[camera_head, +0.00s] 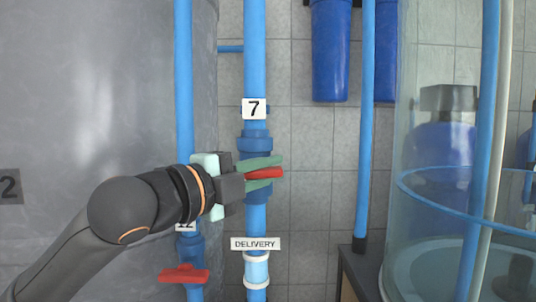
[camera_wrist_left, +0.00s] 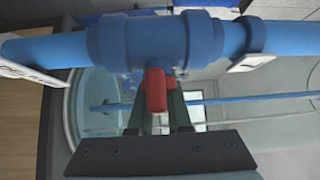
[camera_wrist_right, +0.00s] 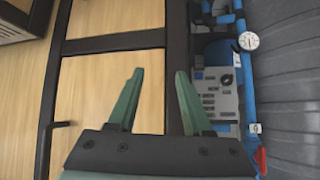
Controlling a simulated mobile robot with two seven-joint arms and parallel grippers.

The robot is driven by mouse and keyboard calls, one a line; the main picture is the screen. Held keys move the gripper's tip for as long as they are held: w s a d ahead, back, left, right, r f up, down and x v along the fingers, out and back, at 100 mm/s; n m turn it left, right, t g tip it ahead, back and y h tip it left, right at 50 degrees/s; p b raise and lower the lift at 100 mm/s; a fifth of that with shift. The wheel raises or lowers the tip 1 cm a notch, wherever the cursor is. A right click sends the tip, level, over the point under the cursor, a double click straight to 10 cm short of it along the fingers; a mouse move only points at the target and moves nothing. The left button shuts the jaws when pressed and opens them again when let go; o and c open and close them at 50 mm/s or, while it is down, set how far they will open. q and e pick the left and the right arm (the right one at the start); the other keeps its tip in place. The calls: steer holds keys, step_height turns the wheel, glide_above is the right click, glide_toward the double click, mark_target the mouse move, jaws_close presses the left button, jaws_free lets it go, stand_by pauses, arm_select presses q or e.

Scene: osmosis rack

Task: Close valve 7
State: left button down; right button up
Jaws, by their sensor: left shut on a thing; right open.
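Valve 7 is a blue valve body (camera_head: 254,143) on a vertical blue pipe, under a white label "7" (camera_head: 254,109). Its red handle (camera_head: 264,173) sticks out to the right in the head view, crosswise to the pipe. My left gripper (camera_head: 268,172) is shut on the red handle, with a green finger above and below it. In the left wrist view the red handle (camera_wrist_left: 156,90) sits between the fingers, below the blue valve body (camera_wrist_left: 140,40). My right gripper (camera_wrist_right: 155,95) is open and empty, and shows only in the right wrist view.
A second red valve handle (camera_head: 184,274) is at lower left on the neighbouring pipe. A "DELIVERY" label (camera_head: 255,244) is below valve 7. A clear tank (camera_head: 410,225) stands at right. The right wrist view shows a pressure gauge (camera_wrist_right: 249,40) and a dark frame (camera_wrist_right: 112,45).

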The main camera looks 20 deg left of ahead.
arm_select(q)
steer(key=shift+m+g+p, duration=0.4)
steer(key=shift+p, duration=0.55)
arm_select(e)
steer(key=shift+s+d+r, duration=0.15)
steer(key=shift+r, duration=0.45)
steer(key=shift+s+d+r, duration=0.1)
steer(key=shift+s+r, duration=0.05)
steer(key=shift+r, duration=0.45)
arm_select(q)
steer(key=c, duration=0.9)
jaws_free()
steer(key=shift+o, duration=0.2)
steer(key=b+v, duration=0.4)
steer(key=v, duration=0.8)
steer(key=shift+s, duration=0.25)
arm_select(e)
steer(key=shift+f, duration=1.95)
arm_select(q)
steer(key=shift+f, duration=0.1)
